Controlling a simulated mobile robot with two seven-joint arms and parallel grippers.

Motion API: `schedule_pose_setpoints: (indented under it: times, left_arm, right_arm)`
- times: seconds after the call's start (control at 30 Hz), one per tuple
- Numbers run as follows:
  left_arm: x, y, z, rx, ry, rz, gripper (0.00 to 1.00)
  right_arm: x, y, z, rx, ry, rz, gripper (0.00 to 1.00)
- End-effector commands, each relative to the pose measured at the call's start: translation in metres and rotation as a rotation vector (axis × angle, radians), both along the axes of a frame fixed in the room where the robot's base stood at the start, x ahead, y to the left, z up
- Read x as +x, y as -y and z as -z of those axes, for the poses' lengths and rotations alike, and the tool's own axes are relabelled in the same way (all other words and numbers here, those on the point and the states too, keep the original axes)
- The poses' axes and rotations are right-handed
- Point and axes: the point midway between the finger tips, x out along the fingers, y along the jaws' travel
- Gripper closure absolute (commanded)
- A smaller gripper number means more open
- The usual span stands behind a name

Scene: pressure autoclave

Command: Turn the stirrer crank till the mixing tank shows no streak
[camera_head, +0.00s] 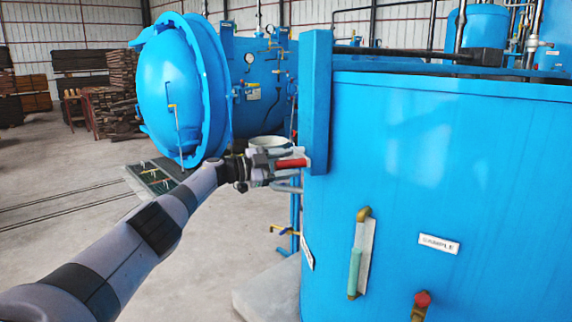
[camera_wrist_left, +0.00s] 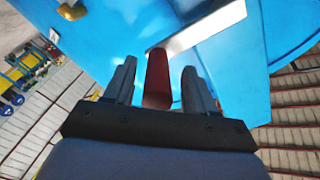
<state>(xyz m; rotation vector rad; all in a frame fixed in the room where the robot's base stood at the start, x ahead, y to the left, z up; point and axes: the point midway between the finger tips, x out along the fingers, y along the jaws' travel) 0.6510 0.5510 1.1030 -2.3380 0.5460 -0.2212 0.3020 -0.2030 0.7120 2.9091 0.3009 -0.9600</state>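The stirrer crank has a red handle (camera_head: 291,163) and a pale metal arm, at the left edge of the blue mixing tank (camera_head: 430,170). My left gripper (camera_head: 280,172) is at the handle. In the left wrist view the red handle (camera_wrist_left: 157,80) stands between the two fingers, with a gap on each side, so the gripper (camera_wrist_left: 158,88) is open around it. The metal arm (camera_wrist_left: 205,30) runs up and right from the handle. A sight glass (camera_head: 356,265) with a green tube is on the tank front; I cannot make out a streak. My right gripper is not in view.
A blue upright post (camera_head: 316,100) stands at the tank's left side, just above the crank. A red-knobbed valve (camera_head: 422,300) and a "SAMPLE" label (camera_head: 439,243) are on the tank front. A large autoclave (camera_head: 185,85) stands behind. Open floor lies to the left.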

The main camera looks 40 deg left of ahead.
Motion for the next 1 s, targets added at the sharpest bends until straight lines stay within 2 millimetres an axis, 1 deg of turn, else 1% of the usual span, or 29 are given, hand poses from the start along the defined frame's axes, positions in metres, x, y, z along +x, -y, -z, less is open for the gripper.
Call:
schedule_pose_setpoints:
  times: [0.17,0.27,0.43,0.6,0.73,0.83,1.0]
  left_arm:
    - [-0.003,-0.001,0.002,0.001,-0.004,0.001,0.44]
    - [-0.009,-0.005,0.002,0.002,-0.003,-0.001,0.44]
    - [-0.024,-0.011,0.001,0.003,-0.005,0.002,0.44]
    - [-0.043,-0.022,0.003,0.004,-0.004,-0.001,0.44]
    - [-0.055,-0.028,0.002,0.001,-0.003,-0.001,0.44]
    - [-0.061,-0.031,0.001,0.000,-0.001,-0.001,0.44]
    - [-0.064,-0.032,0.000,0.000,0.001,-0.001,0.44]
  right_arm:
    - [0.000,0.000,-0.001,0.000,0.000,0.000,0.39]
    - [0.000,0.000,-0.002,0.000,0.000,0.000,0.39]
    - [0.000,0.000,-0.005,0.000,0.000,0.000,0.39]
    - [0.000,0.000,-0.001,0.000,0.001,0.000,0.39]
    - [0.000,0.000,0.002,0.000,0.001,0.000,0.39]
    - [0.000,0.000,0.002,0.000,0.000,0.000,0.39]
    - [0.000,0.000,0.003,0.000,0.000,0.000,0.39]
